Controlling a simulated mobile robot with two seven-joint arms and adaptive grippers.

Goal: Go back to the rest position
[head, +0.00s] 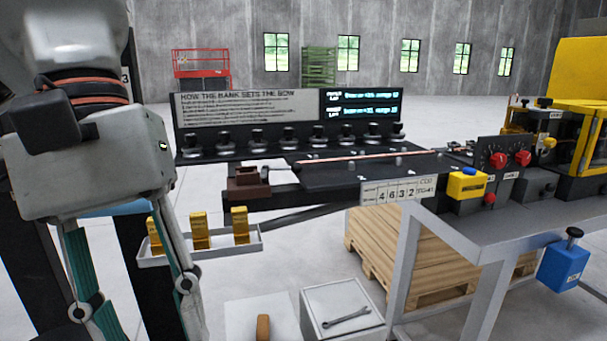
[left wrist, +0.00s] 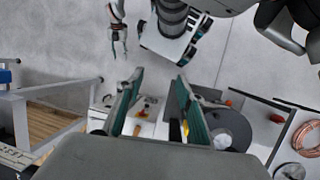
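My left gripper (head: 138,302) hangs fingers down at the left of the head view, in front of the bench. Its two teal-lined fingers are apart, and the left wrist view (left wrist: 158,100) shows nothing held between them. A thin copper tube (head: 370,156) lies along the black bench top, apart from my left gripper.
A tray (head: 215,250) with several yellow blocks is close to the right of my left gripper. A white box (head: 343,308) with a wrench stands below. A wooden pallet stack (head: 430,265) sits under the bench. A blue box (head: 563,266) hangs at right. Open floor lies behind the bench.

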